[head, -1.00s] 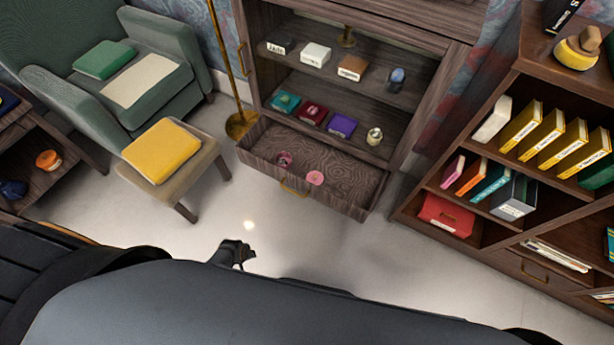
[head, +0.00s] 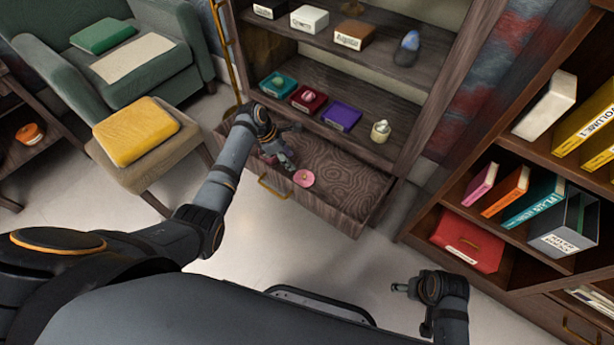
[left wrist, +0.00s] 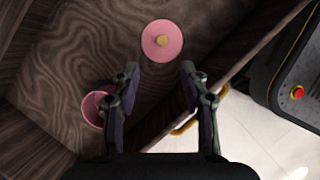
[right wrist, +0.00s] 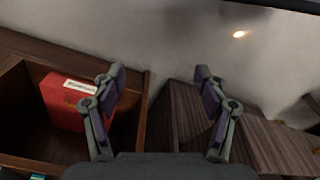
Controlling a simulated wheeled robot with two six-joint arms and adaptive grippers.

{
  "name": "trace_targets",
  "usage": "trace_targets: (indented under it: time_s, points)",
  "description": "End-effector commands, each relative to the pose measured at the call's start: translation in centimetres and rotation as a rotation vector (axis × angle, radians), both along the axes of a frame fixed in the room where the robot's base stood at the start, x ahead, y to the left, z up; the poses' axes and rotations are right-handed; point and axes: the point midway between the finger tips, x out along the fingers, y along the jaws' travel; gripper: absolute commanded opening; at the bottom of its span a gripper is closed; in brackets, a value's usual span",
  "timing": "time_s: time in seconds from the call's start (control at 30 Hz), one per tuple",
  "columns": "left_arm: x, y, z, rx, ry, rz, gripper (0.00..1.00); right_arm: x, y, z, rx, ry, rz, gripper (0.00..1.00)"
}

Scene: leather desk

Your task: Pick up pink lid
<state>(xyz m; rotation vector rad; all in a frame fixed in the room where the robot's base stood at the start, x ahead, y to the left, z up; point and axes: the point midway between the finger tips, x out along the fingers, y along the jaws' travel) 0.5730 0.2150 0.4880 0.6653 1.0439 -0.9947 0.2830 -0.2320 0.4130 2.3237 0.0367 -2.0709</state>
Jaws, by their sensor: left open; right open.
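The pink lid (head: 303,178), a round disc with a small gold knob, lies in the open drawer (head: 345,182). In the left wrist view the lid (left wrist: 150,50) lies just beyond and between my fingertips, apart from them. My left gripper (head: 286,161) is open and empty, over the drawer just left of the lid in the head view. A pink round container (left wrist: 93,108) stands in the drawer to the left of the left fingers; in the head view the gripper mostly hides it. My right gripper (head: 400,288) is open and empty, away from the drawer over the floor.
Above the drawer, shelves hold teal (head: 279,83), red (head: 307,98) and purple (head: 341,115) boxes and a small cream jar (head: 381,131). A bookcase with a red box (head: 468,242) stands right. A stool with a yellow cushion (head: 136,131) stands left. The drawer's right part is clear.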

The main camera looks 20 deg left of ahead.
Motion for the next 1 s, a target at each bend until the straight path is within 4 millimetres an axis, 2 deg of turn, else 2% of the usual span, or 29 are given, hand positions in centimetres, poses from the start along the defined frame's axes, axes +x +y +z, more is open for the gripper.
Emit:
trace_targets:
  time_s: [0.1, 0.27, 0.43, 0.5, 0.57, 0.77, 1.0]
  points:
    - [0.0, 0.0, -0.7, 0.0, 0.0, 0.001, 0.45, 0.0, 0.3, 1.2, 0.005, -0.001, 0.004, 0.73]
    - [0.0, -0.1, -1.0, -0.001, 0.002, 0.001, 0.45, -0.1, 0.4, 1.8, 0.007, -0.002, 0.006, 0.73]
    - [0.4, -1.1, -3.6, -0.002, 0.002, 0.001, 0.45, -0.6, 1.1, 4.2, 0.024, -0.012, 0.016, 0.73]
    - [0.6, -1.5, -4.7, -0.002, 0.001, 0.001, 0.45, -0.5, 1.4, 3.0, 0.035, -0.038, 0.018, 0.73]
    - [0.7, -1.7, -5.3, -0.001, 0.002, 0.001, 0.45, -0.3, 1.5, 2.7, 0.042, -0.058, 0.019, 0.73]
    - [0.8, -2.0, -5.7, 0.0, -0.001, 0.0, 0.45, -0.1, 1.7, 2.4, 0.05, -0.082, 0.02, 0.73]
    - [0.9, -3.8, -9.5, 0.0, 0.0, 0.001, 0.45, 0.5, 2.7, -0.8, 0.092, -0.197, 0.016, 0.73]
